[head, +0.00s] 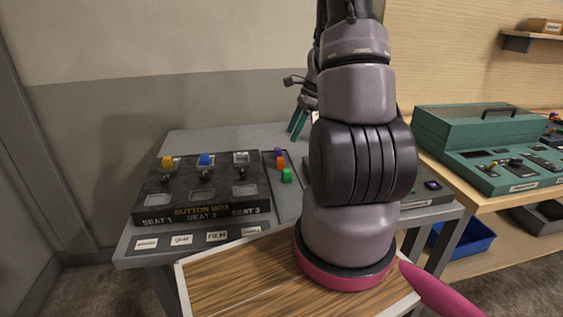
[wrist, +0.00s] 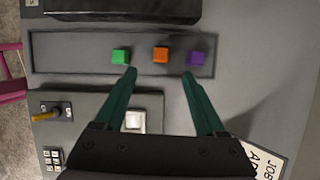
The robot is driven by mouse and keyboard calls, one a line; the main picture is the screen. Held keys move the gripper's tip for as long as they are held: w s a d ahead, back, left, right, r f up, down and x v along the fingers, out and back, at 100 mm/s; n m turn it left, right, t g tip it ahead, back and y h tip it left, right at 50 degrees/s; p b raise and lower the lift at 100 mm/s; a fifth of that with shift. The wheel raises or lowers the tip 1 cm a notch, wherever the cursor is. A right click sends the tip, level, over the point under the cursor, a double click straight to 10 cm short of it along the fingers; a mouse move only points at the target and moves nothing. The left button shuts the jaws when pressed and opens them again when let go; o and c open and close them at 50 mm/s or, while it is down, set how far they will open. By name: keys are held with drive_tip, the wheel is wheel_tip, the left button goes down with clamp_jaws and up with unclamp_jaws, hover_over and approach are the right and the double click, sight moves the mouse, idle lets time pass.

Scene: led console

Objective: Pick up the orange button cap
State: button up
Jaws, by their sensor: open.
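The orange button cap (wrist: 160,55) lies in a shallow dark tray (wrist: 80,66), between a green cap (wrist: 120,56) and a purple cap (wrist: 197,58) in the wrist view. In the head view the orange cap (head: 281,163) is in the middle of the same row. My gripper (wrist: 159,72) is open and empty in the wrist view. Its green fingertips stand apart, one just below the green cap and one just below the purple cap, with the orange cap beyond the gap between them. In the head view my gripper (head: 297,122) hangs over the back of the table, partly hidden by my arm.
The button box (head: 205,212) stands left of the tray, with a yellow cap (head: 167,162) and a blue cap (head: 206,159) on it. A grey panel with a white square button (wrist: 134,121) lies near the gripper. A green console (head: 480,145) stands at right.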

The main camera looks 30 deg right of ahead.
sight(282, 158)
drive_tip(key=x, duration=1.1)
drive_tip(key=shift+w+d, duration=0.1)
drive_tip(key=shift+d, duration=0.1)
clamp_jaws()
